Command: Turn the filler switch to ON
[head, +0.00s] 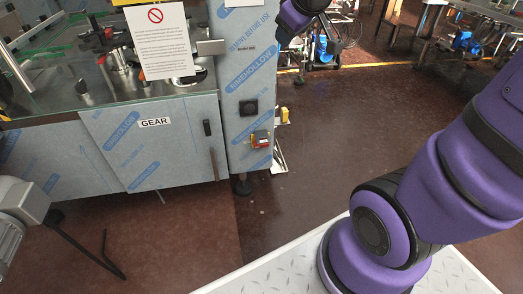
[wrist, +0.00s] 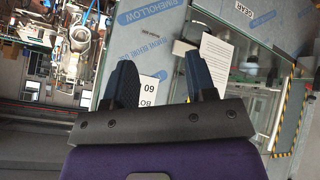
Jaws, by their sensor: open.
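A narrow film-wrapped cabinet column (head: 240,75) stands left of centre in the head view. I cannot read an ON mark on either, nor tell which is the filler switch. My gripper (wrist: 163,72) shows in the wrist view with its two dark fingers apart and nothing between them. In the head view my purple wrist is at the top edge, above and right of both fittings, apart from them; the fingers are hard to make out there.
A film-wrapped cabinet labelled GEAR (head: 154,122) stands left of the column, with a paper notice (head: 160,40) above it. A yellow fitting (head: 284,115) sticks out at the column's right side. The brown floor (head: 330,130) right of the column is clear.

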